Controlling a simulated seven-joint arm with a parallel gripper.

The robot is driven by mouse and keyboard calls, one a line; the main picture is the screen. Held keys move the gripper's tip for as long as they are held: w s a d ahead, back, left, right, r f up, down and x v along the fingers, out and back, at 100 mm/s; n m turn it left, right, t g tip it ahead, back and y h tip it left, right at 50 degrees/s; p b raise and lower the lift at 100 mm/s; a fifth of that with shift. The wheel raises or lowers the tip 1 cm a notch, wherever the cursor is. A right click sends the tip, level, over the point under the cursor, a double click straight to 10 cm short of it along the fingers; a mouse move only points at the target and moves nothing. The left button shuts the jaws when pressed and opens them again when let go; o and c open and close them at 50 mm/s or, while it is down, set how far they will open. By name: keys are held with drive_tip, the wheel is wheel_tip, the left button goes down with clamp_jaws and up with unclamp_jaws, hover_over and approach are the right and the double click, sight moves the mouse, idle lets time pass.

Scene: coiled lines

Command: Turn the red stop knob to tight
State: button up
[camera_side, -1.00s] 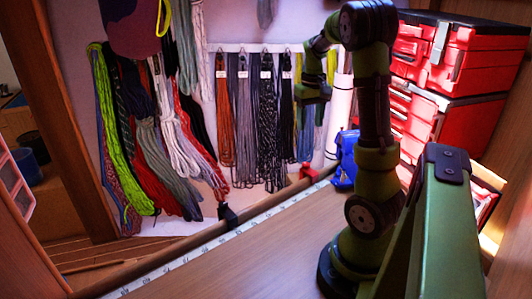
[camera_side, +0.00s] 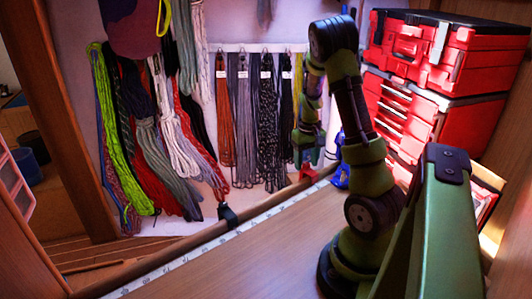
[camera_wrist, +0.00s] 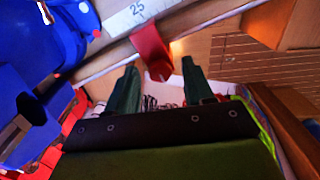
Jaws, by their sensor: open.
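The red stop (camera_side: 308,173) sits on the wooden rail by the measuring strip, below the hanging lines. Its knob cannot be told apart from its body at this size. In the wrist view the red stop (camera_wrist: 151,48) shows as a band over the rail, its lower end beyond and between my fingertips. My gripper (camera_side: 308,158) points down just above the stop. In the wrist view my gripper (camera_wrist: 160,75) has its two green fingers wide apart with nothing between them. Whether a finger touches the stop cannot be told.
A black clamp (camera_side: 228,215) sits further left on the rail. Red toolboxes (camera_side: 440,80) stand at right. Coiled lines (camera_side: 265,120) hang behind. The bench in front is clear.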

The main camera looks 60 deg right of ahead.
clamp_jaws()
drive_tip(key=shift+m, duration=0.3)
drive_tip(key=m, duration=0.3)
drive_tip(key=shift+m, duration=0.4)
drive_tip(key=m, duration=0.4)
drive_tip(key=shift+m, duration=0.3)
drive_tip(key=m, duration=0.8)
drive_tip(key=shift+r+m, duration=0.1)
drive_tip(key=shift+m, duration=0.2)
drive_tip(key=shift+d+m, duration=0.1)
drive_tip(key=shift+m, duration=0.2)
